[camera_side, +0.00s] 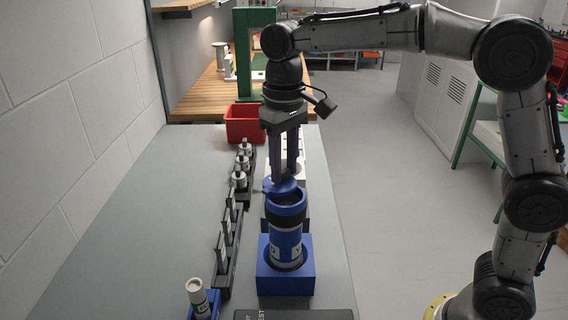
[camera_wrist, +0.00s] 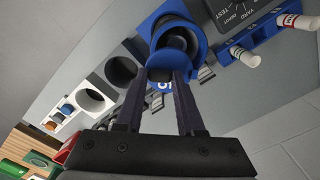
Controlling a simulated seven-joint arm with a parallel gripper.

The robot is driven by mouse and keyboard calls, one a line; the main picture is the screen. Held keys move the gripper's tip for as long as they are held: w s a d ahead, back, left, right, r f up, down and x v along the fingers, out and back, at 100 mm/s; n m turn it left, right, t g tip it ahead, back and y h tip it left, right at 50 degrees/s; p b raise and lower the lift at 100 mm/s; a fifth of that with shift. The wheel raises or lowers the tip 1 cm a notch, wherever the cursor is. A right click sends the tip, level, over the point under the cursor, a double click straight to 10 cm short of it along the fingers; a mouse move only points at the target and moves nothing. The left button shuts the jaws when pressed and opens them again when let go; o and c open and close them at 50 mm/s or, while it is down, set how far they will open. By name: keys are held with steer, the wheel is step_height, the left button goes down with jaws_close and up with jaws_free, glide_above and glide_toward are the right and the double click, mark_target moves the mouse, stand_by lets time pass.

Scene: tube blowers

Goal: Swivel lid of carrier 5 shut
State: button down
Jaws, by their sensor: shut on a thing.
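In the wrist view the lid (camera_wrist: 170,62) sits off to the near side of the carrier's mouth (camera_wrist: 178,30), whose dark inside is partly exposed. A blue tab marked 5 (camera_wrist: 164,86) is between the fingers. My gripper (camera_side: 284,178) points down over the carrier, shut on the lid. The fingertips partly hide the grip.
A dark rack (camera_side: 227,250) with upright pieces runs along the left of the carrier. A white-capped tube (camera_side: 196,291) stands in a blue holder at the front left. A white block with round holes (camera_wrist: 90,99) is behind the carrier. A red bin (camera_side: 243,122) stands farther back.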

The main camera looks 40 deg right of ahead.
steer(key=shift+s+m, duration=0.1)
steer(key=shift+m, duration=0.2)
steer(key=s+m, duration=0.1)
steer(key=m, duration=0.3)
steer(key=shift+s+a, duration=0.15)
steer(key=shift+s, duration=0.25)
steer(key=shift+s+a+m, duration=0.2)
steer(key=shift+s+m, duration=0.05)
steer(key=shift+m, duration=0.55)
steer(key=shift+s+a+m, duration=0.15)
steer(key=shift+s+m, duration=0.15)
steer(key=shift+m, duration=0.5)
steer(key=shift+s+a+m, duration=0.2)
steer(key=shift+s+m, duration=0.05)
steer(key=shift+m, duration=0.55)
steer(key=c, duration=0.5)
jaws_free()
steer(key=shift+r, duration=0.15)
steer(key=shift+r, duration=6.8)
